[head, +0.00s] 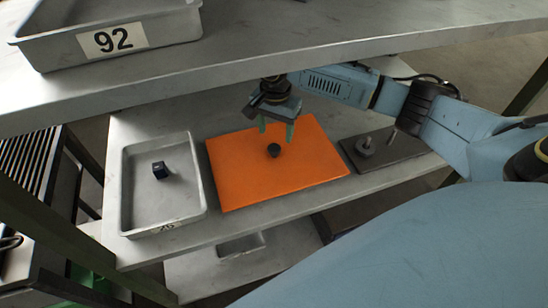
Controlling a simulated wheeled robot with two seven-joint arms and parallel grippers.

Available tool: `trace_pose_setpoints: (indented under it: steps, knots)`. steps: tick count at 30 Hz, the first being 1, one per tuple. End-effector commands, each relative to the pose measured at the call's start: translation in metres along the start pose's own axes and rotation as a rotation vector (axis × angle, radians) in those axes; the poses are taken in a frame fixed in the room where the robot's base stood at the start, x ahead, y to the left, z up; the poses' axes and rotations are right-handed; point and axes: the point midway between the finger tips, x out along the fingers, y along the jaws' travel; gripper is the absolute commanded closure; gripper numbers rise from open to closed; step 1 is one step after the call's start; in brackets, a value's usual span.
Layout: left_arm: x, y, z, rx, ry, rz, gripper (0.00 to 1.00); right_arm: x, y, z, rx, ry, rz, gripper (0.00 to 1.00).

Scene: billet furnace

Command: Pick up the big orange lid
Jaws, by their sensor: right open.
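The big orange lid (240,178) is a flat orange plate lying on the middle shelf. A dark round knob (273,150) stands up near its middle. My right gripper (276,130) is above the far part of the lid, just behind the knob, with its greenish fingers apart and pointing down. Nothing shows between the fingers. The exact height of the fingertips over the lid is hard to tell. My left gripper is not in view.
The upper shelf (290,42) holds a tray marked 92 (60,55) and overhangs the work area.

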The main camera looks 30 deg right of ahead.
Motion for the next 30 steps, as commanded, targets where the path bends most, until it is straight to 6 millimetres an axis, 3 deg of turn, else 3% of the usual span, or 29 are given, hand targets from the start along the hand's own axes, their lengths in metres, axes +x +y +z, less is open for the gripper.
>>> trace_pose_setpoints:
  steps: [18,26,30]
  knots:
    - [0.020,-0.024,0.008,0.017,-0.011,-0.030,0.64,0.072,-0.003,0.001,-0.002,0.001,-0.001,0.41]
    - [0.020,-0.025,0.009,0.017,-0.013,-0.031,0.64,0.075,-0.003,0.001,-0.003,0.002,-0.002,0.41]
    - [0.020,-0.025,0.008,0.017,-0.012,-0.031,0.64,0.075,-0.003,0.001,-0.003,0.001,-0.002,0.56]
